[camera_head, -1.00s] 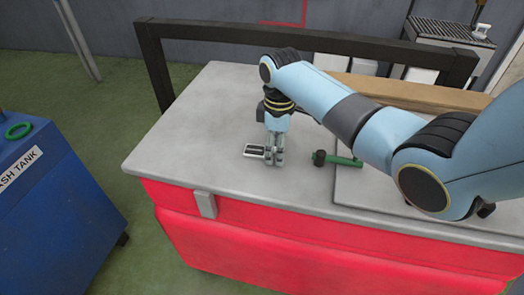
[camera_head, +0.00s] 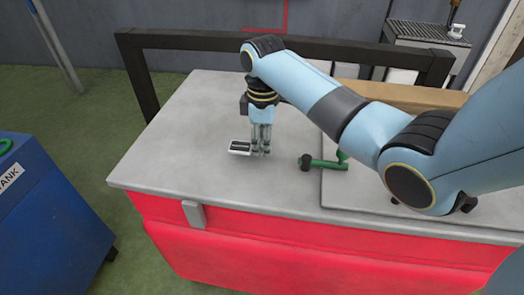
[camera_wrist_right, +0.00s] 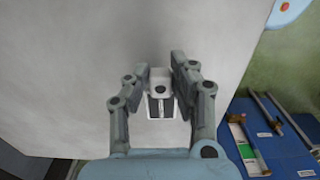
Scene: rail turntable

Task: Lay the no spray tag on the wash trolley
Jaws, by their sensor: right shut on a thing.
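The no spray tag (camera_head: 239,148) is a small white plate with a dark face. In the head view it juts out to the left of my right gripper (camera_head: 260,152). The right gripper points down and is shut on the tag, over the grey top of the red-sided wash trolley (camera_head: 180,155). I cannot tell whether the tag touches the top. In the right wrist view the tag (camera_wrist_right: 160,104) sits between the fingers of the right gripper (camera_wrist_right: 162,76), partly hidden by them. My left gripper is not in view.
A black rail (camera_head: 190,42) runs along the back. A blue wash tank (camera_head: 50,205) stands left. The trolley top's left part is clear.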

